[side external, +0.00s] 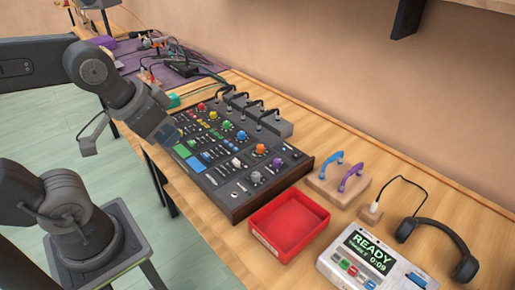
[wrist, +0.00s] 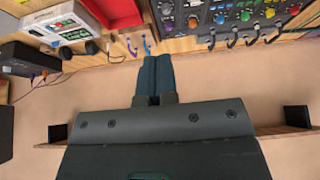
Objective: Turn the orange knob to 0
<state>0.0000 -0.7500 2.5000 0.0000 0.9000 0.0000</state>
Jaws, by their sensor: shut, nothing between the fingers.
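The orange knob (side external: 260,149) is on the black mixer panel (side external: 238,196), between a blue knob and a purple knob, in the side view. It also shows near the top of the wrist view, as the orange knob (wrist: 220,18). Its pointer and scale are too small to read. My gripper (side external: 170,134) is up over the mixer's left edge, apart from the orange knob. In the wrist view my gripper (wrist: 157,58) has its two dark blue fingers together, with nothing between them.
A white device reading READY (side external: 370,262), headphones (side external: 440,247) and a wooden block with blue and purple handles (side external: 338,184) are to the right. Cables (side external: 255,103) arch along the mixer's back.

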